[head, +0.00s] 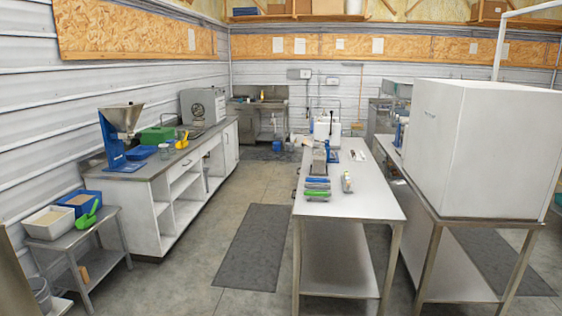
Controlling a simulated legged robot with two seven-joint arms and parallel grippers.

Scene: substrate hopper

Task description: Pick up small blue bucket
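A small blue object (277,146), possibly a bucket, is on the floor by the sink at the far back; it is too small to make out. A blue tub (69,199) with tan material in it stands on the low steel table at the left. I cannot tell from this view which of these is the small blue bucket. Neither of my grippers is in view.
A white tub (49,232) and green scoop (84,220) are on the low table (78,244). A blue hopper machine (113,150) stands on the left counter. A steel table (350,205) is at centre, a large white box (455,150) right. The left aisle floor (200,240) is clear.

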